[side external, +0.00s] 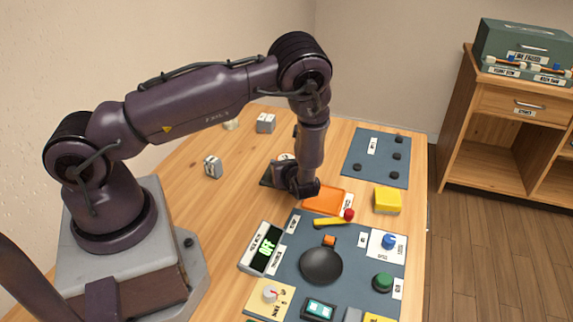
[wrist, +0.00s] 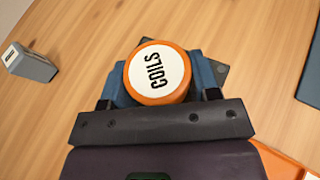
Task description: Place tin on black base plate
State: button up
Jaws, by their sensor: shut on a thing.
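The tin (wrist: 158,72) is round, with an orange side and a white top marked "COILS". My gripper (wrist: 160,80) is shut on it, with one blue finger on each side. The black base plate (wrist: 222,74) shows partly from behind the tin and the right finger. In the side view the plate (side external: 268,181) lies on the table, partly hidden by my gripper (side external: 287,170). A sliver of the tin's white top (side external: 286,156) shows there. I cannot tell whether the tin touches the plate or is above it.
A grey block (side external: 212,167) stands left of the plate and another grey block (side external: 265,123) behind it. An orange tray (side external: 327,200) lies close on the right. A yellow block (side external: 387,200) and a blue-grey panel (side external: 320,265) with controls are further right and forward.

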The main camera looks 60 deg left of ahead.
jog(key=o, duration=1)
jog(key=shift+c, duration=0.2)
jog(key=shift+d+r, duration=0.1)
jog(key=shift+r, duration=0.05)
jog(key=v, duration=1.1)
jog(key=shift+d, duration=0.1)
jog(key=shift+d+r, duration=0.2)
jog(key=shift+r, duration=0.15)
jog(key=s+d+r+n+t+h, duration=0.1)
jog(key=s+r+n+h, duration=0.3)
jog(key=r, duration=0.5)
jog(key=s+d+r+n+t+h, duration=0.1)
jog(key=s+d+r+n+h, duration=0.2)
jog(key=s+r+n, duration=0.3)
jog(key=s+d+r+n+t+h, duration=0.1)
jog(key=s+r+n+h, duration=0.4)
jog(key=r+n, duration=0.5)
notch_tip(320, 180, up, 3)
jog(key=shift+s+d+r+h, duration=0.1)
jog(key=shift+s+d+h, duration=0.3)
jog(key=shift+d+h, duration=0.3)
